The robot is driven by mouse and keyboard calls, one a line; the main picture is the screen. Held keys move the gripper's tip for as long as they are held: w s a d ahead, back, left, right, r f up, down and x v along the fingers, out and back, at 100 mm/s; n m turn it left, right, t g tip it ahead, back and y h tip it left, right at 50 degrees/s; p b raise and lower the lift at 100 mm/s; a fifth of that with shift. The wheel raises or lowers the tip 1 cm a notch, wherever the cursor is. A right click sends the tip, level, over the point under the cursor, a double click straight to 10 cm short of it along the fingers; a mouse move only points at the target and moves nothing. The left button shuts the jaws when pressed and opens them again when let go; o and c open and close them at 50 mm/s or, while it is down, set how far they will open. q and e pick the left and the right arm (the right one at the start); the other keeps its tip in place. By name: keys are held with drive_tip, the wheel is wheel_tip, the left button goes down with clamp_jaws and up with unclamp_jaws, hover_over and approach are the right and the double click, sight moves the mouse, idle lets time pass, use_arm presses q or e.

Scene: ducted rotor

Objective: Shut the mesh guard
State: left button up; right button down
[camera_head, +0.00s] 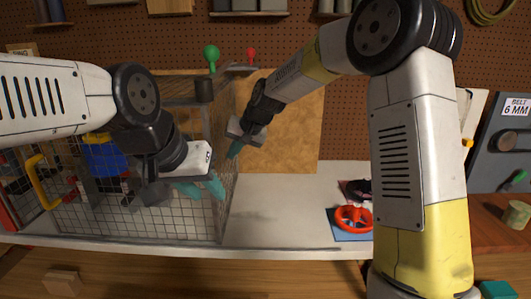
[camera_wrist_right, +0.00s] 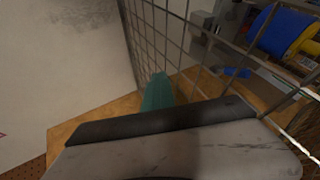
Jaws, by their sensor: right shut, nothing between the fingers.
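The mesh guard (camera_head: 130,222) is a wire-mesh cage on the left of the bench. Its right mesh side runs from the back towards the front edge; I cannot tell how far its door stands open. My right gripper (camera_head: 234,149) is shut and empty beside the mesh's right side. In the right wrist view, its teal fingertip (camera_wrist_right: 157,93) is close to the mesh (camera_wrist_right: 172,38); contact is unclear.
A yellow handle (camera_head: 42,183) is at the cage's left. A blue part (camera_head: 104,157) shows inside the cage, partly hidden by my left arm. A red ring-shaped wheel (camera_head: 353,218) lies on a blue mat at the right. The bench between cage and wheel is clear.

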drive_tip(key=a, duration=0.7)
drive_tip(key=shift+d, duration=0.2)
